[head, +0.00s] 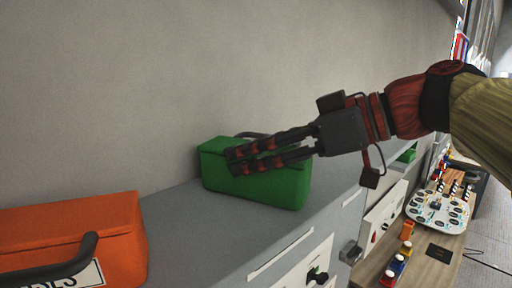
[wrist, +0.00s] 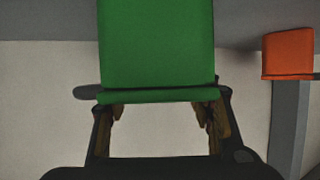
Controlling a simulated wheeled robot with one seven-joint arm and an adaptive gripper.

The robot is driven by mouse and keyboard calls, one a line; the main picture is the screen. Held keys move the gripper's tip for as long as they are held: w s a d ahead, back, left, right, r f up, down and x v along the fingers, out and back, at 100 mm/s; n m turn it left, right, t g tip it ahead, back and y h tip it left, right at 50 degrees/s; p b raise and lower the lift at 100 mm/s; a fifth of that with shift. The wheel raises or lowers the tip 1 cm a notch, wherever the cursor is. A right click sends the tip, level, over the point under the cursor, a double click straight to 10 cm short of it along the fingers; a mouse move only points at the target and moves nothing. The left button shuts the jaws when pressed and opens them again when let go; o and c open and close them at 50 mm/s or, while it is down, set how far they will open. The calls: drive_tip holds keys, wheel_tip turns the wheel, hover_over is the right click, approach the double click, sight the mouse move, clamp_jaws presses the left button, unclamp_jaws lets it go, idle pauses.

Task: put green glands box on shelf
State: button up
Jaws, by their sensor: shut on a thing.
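The green glands box (head: 262,190) is at or on the grey shelf top (head: 215,217) by the wall, roughly level. I cannot tell whether its full weight rests there. A dark handle shows behind its lid. My gripper (head: 237,161) reaches in from the right, its fingers across the upper part of the box, shut on it. In the wrist view the green box (wrist: 157,45) fills the upper middle, with its lid edge between the fingers (wrist: 160,115). The exact contact points are partly hidden.
An orange box (head: 75,235) with a dark handle and a label stands at the left; it also shows in the wrist view (wrist: 288,53). A wall (head: 130,90) runs behind. At the right, a lower wooden bench (head: 430,262) holds a white panel (head: 440,208) and small coloured parts.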

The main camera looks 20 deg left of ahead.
drive_tip(key=shift+f, duration=0.15)
drive_tip(key=o, duration=1.4)
drive_tip(key=shift+o, duration=0.2)
drive_tip(key=shift+s, duration=0.1)
drive_tip(key=shift+r, duration=0.2)
drive_tip(key=w+b+v, duration=0.1)
drive_tip(key=b+v, duration=0.1)
drive_tip(key=v, duration=1)
drive_tip(key=shift+s, duration=0.4)
